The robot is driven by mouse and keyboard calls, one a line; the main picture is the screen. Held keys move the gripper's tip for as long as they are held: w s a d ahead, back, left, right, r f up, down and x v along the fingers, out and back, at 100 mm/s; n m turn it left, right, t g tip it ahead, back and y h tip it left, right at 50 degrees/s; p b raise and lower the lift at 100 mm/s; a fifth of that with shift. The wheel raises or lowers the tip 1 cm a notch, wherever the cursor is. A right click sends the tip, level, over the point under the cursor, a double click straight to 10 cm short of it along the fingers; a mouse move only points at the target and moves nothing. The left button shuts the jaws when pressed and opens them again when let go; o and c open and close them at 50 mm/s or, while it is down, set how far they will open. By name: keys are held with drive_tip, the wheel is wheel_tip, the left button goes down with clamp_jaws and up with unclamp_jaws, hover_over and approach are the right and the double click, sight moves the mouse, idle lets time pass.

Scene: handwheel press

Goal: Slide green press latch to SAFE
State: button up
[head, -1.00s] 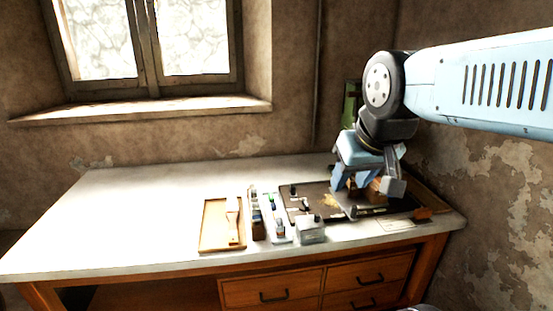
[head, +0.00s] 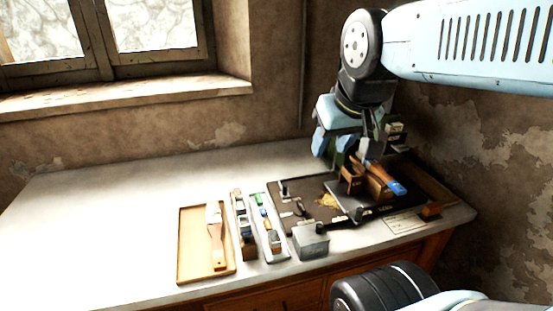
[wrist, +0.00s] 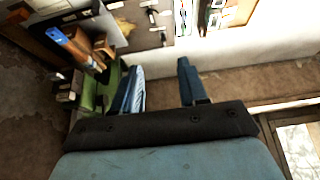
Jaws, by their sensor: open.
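The press stands at the right end of the bench. A green part of it (wrist: 112,88) shows in the wrist view beside my left finger; I cannot tell whether they touch. My arm hides most of the press in the head view. I cannot make out the green latch or its SAFE marking. Wooden blocks (head: 352,181) and an orange-brown bar with a blue end (head: 396,187) sit on the press's dark board (head: 300,205). My gripper (head: 332,150) is open, above the board's back edge. In the wrist view my gripper (wrist: 160,68) has nothing between its fingers.
A wooden tray with a brush (head: 215,235), narrow racks of small items (head: 268,228) and a grey metal box (head: 311,240) stand left of the board. The bench's left part is clear. A wall closes off the right, and a window sill (head: 130,95) is behind.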

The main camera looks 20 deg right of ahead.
drive_tip(key=o, duration=0.3)
drive_tip(key=shift+w, duration=0.3)
drive_tip(key=o, duration=0.3)
drive_tip(key=shift+g, duration=0.8)
drive_tip(key=w, duration=0.2)
drive_tip(key=w+f, duration=0.1)
drive_tip(key=w, duration=0.2)
drive_tip(key=w+f, duration=0.1)
drive_tip(key=w, duration=0.2)
drive_tip(key=shift+d, duration=0.25)
drive_tip(key=shift+o, duration=0.2)
drive_tip(key=g, duration=0.4)
approach(285, 186)
drive_tip(key=shift+s+f, duration=0.1)
drive_tip(key=shift+f, duration=0.55)
wheel_tip(285, 186, down, 9)
drive_tip(key=shift+f, duration=0.2)
